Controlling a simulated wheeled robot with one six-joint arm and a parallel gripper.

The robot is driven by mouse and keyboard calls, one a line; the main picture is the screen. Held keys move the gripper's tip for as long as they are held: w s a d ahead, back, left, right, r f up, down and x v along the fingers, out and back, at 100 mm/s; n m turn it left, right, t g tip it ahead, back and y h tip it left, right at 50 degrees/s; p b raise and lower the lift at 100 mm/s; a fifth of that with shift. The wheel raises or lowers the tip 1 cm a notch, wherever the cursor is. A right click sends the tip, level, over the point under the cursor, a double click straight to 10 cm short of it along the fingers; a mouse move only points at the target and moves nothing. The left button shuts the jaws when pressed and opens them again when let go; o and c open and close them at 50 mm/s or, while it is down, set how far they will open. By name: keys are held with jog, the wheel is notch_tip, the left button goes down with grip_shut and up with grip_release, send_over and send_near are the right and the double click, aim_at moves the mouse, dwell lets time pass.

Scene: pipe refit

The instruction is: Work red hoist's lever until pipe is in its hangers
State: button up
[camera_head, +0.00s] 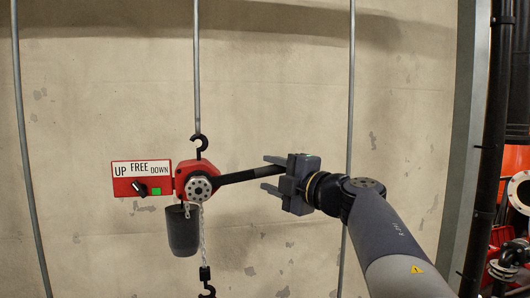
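The red hoist (196,183) hangs from a hook (200,143) on a thin vertical rod, in front of the wall. Its black lever (245,174) points right and slightly up. My gripper (268,175) is at the lever's far end, with its fingers spread above and below the lever and a gap visible on each side. The lever's tip is hidden in the gripper. A red and white panel (142,168) left of the hoist reads UP, FREE, DOWN, with a black knob (138,187) and a green square (156,191). The pipe and its hangers are not clearly seen.
A dark container (183,230) and a chain with a lower hook (206,285) hang below the hoist. Vertical rods stand left (28,160) and right (350,100). A column (464,150) and dark pipes (492,150) stand at the right. The wall between is bare.

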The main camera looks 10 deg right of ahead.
jog(key=shift+f, duration=0.1)
jog(key=shift+m+t, duration=0.3)
jog(key=shift+m, duration=0.4)
notch_tip(320, 180, down, 4)
jog(key=b, duration=0.3)
jog(key=shift+b, duration=0.35)
jog(key=s+d+f+b, duration=0.2)
jog(key=s+d+f, duration=0.1)
jog(key=s, duration=0.4)
jog(key=shift+s+d+m+b, duration=0.3)
jog(key=shift+s+m, duration=0.05)
jog(key=shift+m, duration=0.05)
jog(key=shift+w, duration=0.1)
